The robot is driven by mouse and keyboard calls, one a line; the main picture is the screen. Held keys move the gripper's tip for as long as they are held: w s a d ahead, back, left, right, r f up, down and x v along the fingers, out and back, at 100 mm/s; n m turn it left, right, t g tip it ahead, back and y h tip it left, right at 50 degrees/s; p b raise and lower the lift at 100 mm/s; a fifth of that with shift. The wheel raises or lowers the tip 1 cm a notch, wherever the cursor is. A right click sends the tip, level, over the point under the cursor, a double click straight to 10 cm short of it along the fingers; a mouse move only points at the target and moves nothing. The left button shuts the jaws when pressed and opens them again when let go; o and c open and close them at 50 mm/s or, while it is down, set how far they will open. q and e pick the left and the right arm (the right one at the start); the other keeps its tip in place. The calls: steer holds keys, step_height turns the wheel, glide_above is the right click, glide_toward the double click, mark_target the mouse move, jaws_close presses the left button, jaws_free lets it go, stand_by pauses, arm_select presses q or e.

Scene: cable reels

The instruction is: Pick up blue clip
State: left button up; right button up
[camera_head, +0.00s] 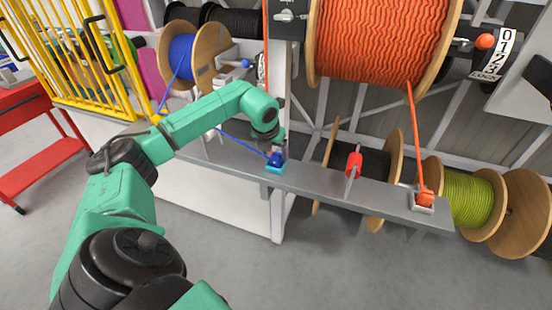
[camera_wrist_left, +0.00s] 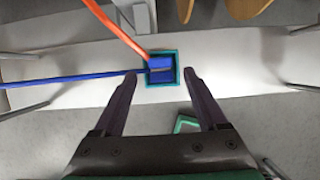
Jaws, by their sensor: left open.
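The blue clip (camera_head: 276,158) sits in a teal square holder (camera_head: 275,169) on the grey rail, with the blue cable (camera_head: 243,142) running into it from the left. In the left wrist view the blue clip (camera_wrist_left: 160,68) lies inside its teal frame (camera_wrist_left: 177,68), between or just beyond my fingertips. My left gripper (camera_wrist_left: 160,74) is open, with one dark finger on each side of the clip and nothing held. In the head view my left gripper (camera_head: 277,147) is right at the clip, partly hidden by my wrist. My right gripper is not in view.
The grey rail (camera_head: 317,183) also carries a red clip (camera_head: 354,162) and an orange clip (camera_head: 425,197). An orange cable (camera_wrist_left: 118,27) runs close to the clip in the wrist view. Cable reels stand behind; a yellow fence (camera_head: 75,50) and red cart (camera_head: 22,105) are left.

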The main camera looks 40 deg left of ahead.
arm_select(q)
steer(key=x, duration=0.2)
steer(key=shift+w+f, duration=0.2)
steer(key=shift+f, duration=0.1)
steer(key=shift+r, duration=0.1)
jaws_close()
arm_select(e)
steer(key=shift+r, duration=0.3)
arm_select(q)
step_height(320, 180, up, 20)
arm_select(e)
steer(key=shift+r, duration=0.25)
arm_select(q)
steer(key=shift+p, duration=0.3)
step_height(320, 180, up, 5)
steer(key=p, duration=0.6)
glide_above(275, 156)
steer(key=shift+d, duration=0.1)
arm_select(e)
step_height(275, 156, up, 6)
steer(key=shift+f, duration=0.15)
